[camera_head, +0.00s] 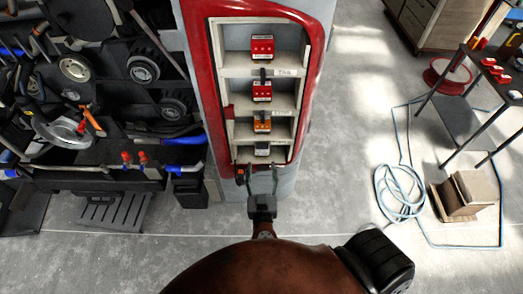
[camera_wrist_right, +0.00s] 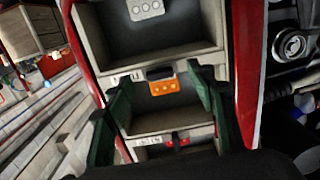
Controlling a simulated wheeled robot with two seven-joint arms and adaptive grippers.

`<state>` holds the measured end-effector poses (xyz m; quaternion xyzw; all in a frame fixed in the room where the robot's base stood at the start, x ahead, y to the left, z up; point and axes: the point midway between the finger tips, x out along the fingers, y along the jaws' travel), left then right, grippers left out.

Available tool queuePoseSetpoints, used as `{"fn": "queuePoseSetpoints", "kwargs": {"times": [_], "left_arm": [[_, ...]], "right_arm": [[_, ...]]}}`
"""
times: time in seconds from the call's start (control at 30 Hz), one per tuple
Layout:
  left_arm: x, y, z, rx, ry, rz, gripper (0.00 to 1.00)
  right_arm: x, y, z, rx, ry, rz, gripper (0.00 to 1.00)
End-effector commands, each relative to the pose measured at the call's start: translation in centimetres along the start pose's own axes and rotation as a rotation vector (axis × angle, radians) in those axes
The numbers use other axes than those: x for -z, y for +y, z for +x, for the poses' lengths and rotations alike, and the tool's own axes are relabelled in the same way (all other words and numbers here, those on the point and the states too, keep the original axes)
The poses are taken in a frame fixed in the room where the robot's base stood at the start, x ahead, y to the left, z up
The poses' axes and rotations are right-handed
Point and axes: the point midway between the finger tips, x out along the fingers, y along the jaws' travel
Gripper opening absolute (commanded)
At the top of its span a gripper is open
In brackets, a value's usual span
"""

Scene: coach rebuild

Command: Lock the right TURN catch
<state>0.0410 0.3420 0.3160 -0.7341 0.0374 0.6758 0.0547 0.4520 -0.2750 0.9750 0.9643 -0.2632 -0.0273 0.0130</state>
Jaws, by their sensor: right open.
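A tall red-framed panel (camera_head: 314,60) with stacked pale compartments stands ahead. An orange unit (camera_head: 263,126) with a black part on its edge sits in the third compartment from the top; I take it as the TURN one by its colour, as its label is not readable. In the right wrist view the orange unit (camera_wrist_right: 166,87) and its black part (camera_wrist_right: 159,73) appear between the green fingers. My right gripper (camera_head: 261,180) is open and empty at the panel's lower end; its fingers also show in the right wrist view (camera_wrist_right: 160,80). Contact and the catch's position cannot be told. My left gripper is out of view.
Red units (camera_head: 262,91) sit in the two compartments above, and a grey unit (camera_head: 262,149) sits below. A black tool rack (camera_head: 100,110) stands close on the left. A coiled hose (camera_head: 400,195) and a wooden box (camera_head: 466,195) lie right. Floor between is clear.

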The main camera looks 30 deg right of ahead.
Motion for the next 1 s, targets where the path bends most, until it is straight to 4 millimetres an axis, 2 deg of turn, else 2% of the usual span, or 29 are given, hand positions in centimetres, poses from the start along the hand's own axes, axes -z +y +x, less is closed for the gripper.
{"fn": "queuePoseSetpoints", "kwargs": {"times": [0.03,0.1,0.2,0.6,0.77,1.0], "left_arm": [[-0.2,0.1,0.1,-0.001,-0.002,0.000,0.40],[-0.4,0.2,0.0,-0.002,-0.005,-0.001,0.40],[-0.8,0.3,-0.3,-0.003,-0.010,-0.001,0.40],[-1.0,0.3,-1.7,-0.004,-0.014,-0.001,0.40],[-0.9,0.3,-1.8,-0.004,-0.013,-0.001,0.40],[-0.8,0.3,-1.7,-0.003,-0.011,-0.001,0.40]], "right_arm": [[1.2,0.3,-0.3,-0.009,0.025,0.021,0.51],[2.2,0.5,-0.2,-0.017,0.043,0.039,0.51],[2.6,0.5,0.7,-0.018,0.051,0.042,0.51],[2.8,0.6,6.4,-0.017,0.048,0.039,0.51],[2.6,0.6,7.2,-0.017,0.046,0.039,0.51],[2.6,0.6,7.3,-0.017,0.045,0.040,0.51]]}}
